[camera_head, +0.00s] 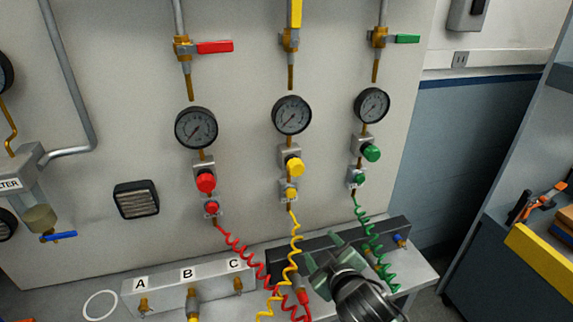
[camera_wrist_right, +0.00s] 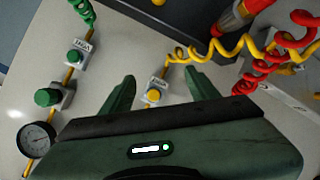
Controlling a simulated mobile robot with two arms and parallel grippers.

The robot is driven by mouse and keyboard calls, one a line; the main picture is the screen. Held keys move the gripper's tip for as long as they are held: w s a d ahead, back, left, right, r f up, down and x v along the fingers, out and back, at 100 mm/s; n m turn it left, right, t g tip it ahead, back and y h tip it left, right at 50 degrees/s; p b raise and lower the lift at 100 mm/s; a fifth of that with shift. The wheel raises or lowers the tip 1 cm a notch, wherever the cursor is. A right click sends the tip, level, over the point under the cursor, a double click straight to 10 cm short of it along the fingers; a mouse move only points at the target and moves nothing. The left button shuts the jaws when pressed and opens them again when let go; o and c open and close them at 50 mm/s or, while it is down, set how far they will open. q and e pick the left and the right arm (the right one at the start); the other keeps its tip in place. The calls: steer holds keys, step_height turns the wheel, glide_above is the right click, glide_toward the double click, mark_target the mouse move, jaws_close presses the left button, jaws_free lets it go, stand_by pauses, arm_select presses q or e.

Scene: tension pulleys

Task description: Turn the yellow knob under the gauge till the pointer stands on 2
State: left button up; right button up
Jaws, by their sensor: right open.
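The yellow knob (camera_head: 294,167) is round and sits on a grey block under the middle gauge (camera_head: 291,115) on the wall panel. That gauge's pointer slants to the lower left; its numbers are too small to read. A smaller yellow fitting (camera_head: 291,194) with a coiled hose is below the knob. My right gripper (camera_head: 322,252) is open and empty, below and right of the knob and apart from it. In the right wrist view the small yellow fitting (camera_wrist_right: 154,97) shows between the gripper's fingers (camera_wrist_right: 159,76), and the knob is hidden. My left gripper is not in view.
The red knob (camera_head: 206,181) is left of the yellow one and the green knob (camera_head: 371,153) is right. Coiled red (camera_head: 243,250), yellow (camera_head: 295,240) and green (camera_head: 368,225) hoses hang near my right gripper. A bench (camera_head: 427,275) runs below the panel.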

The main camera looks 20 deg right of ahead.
mark_target(298, 171)
steer(key=w+a+r+n+t+y, duration=0.1)
steer(key=w+r+n+t, duration=0.1)
steer(key=w+r, duration=0.3)
steer(key=w+r+n+t+y, duration=0.1)
steer(key=w+r+n+t, duration=0.15)
steer(key=r, duration=0.55)
steer(key=w, duration=0.2)
steer(key=w+p, duration=0.1)
steer(key=w, duration=0.2)
steer(key=w+p, duration=0.1)
steer(key=w, duration=0.2)
steer(key=shift+w+a, duration=0.1)
steer(key=shift+a, duration=0.3)
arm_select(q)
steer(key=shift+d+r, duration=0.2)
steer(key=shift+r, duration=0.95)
arm_select(e)
steer(key=shift+f, duration=0.1)
jaws_close()
